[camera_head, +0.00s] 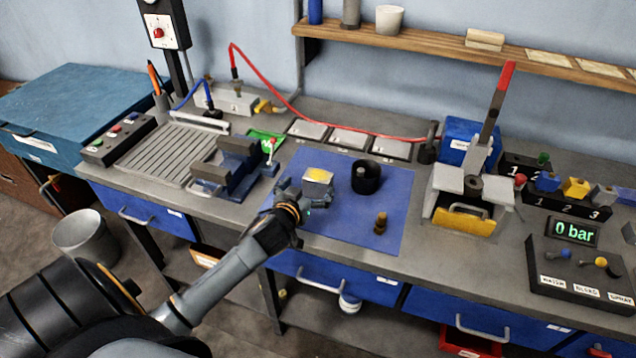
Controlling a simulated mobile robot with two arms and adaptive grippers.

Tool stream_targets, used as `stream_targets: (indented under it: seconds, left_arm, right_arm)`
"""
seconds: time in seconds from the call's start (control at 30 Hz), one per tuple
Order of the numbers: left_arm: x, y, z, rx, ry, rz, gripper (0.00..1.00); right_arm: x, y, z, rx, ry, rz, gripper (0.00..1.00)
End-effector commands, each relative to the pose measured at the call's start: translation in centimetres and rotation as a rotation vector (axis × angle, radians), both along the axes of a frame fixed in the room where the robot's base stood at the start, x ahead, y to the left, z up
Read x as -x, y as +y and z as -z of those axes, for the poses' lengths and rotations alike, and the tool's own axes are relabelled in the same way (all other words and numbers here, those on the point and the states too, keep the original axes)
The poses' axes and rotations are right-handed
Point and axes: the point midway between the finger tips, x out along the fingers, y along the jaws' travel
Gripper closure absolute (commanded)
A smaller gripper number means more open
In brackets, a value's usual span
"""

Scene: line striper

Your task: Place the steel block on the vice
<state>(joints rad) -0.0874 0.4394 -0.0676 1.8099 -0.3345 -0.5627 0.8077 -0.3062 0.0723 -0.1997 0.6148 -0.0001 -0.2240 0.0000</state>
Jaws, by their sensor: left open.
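I cannot tell whether the fingers touch the block. The vice (238,166), blue with grey jaws, stands left of the mat on the bench, and nothing shows between its jaws. My right gripper is out of view.
A black round cup (366,176) and a small brass piece (380,223) stand on the mat right of the block. A lever press (470,193) stands further right. A red hose (300,110) runs along the back. A slotted plate (170,152) lies left of the vice.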

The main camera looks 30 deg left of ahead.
Motion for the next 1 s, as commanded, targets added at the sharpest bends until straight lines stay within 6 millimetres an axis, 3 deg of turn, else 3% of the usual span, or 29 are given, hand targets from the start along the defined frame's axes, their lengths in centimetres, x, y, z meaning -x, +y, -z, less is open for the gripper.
stream_targets:
  seconds: [0.1, 0.23, 0.43, 0.57, 0.67, 1.0]
  left_arm:
    - [-2.0, 0.1, -0.6, -0.001, -0.002, 0.000, 0.03]
    - [-3.5, 0.4, 0.1, -0.001, -0.001, 0.000, 0.03]
    - [-4.2, 0.5, 0.5, 0.000, 0.000, 0.001, 0.03]
    - [-4.2, 0.5, 0.6, 0.000, 0.000, 0.001, 0.03]
    - [-4.2, 0.5, 0.5, 0.000, 0.000, 0.001, 0.19]
    - [-4.2, 0.5, 0.6, 0.000, 0.000, 0.001, 0.87]
  right_arm:
    - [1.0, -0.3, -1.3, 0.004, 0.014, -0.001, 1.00]
    - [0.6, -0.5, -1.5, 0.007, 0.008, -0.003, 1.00]
    - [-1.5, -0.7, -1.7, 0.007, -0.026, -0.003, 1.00]
    - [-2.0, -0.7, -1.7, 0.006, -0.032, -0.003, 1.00]
    - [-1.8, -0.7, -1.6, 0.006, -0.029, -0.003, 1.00]
    - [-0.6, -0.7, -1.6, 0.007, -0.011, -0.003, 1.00]
